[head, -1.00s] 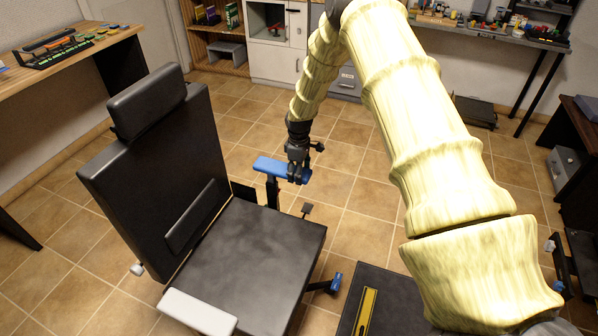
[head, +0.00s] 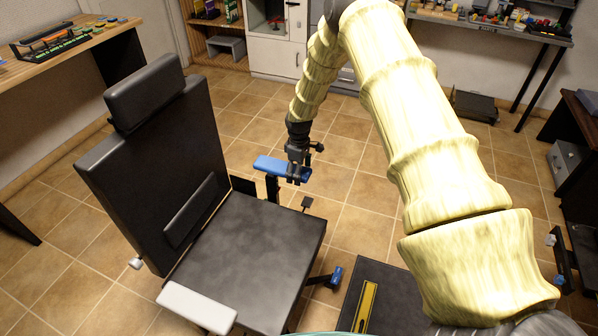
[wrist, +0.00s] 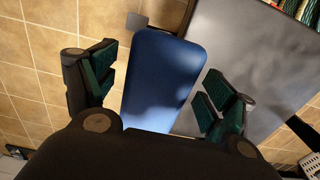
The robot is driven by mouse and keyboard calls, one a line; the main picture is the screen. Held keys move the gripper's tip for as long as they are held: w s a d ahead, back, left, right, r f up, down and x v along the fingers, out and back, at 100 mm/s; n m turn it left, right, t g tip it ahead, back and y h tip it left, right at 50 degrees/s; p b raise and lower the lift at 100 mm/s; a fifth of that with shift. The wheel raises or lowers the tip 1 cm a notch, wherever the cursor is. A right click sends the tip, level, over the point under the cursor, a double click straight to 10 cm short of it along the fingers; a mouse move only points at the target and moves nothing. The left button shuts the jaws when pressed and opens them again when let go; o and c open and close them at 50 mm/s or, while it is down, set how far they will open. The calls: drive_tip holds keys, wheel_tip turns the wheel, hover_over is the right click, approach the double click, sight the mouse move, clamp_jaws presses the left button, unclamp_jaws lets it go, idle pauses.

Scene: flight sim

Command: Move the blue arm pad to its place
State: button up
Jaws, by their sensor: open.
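The blue arm pad (head: 276,167) sits level at the top of a dark post on the far side of the black seat. My gripper (head: 298,172) is at the pad's right end, above it or around it. In the wrist view the blue pad (wrist: 160,82) lies between the two open fingers of my gripper (wrist: 158,92), with a visible gap on both sides. The near end of the pad is hidden behind the gripper's dark body. The chair (head: 250,262) has a black seat and a tilted backrest (head: 150,165).
A white arm pad (head: 197,307) is on the near side of the chair. A blue-ended lever (head: 334,277) sticks out at the seat's front. A dark box with a yellow level (head: 367,305) stands close by. Tiled floor is free beyond the pad.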

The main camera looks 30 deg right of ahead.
wheel_tip(320, 180, up, 12)
idle(0.6)
idle(0.4)
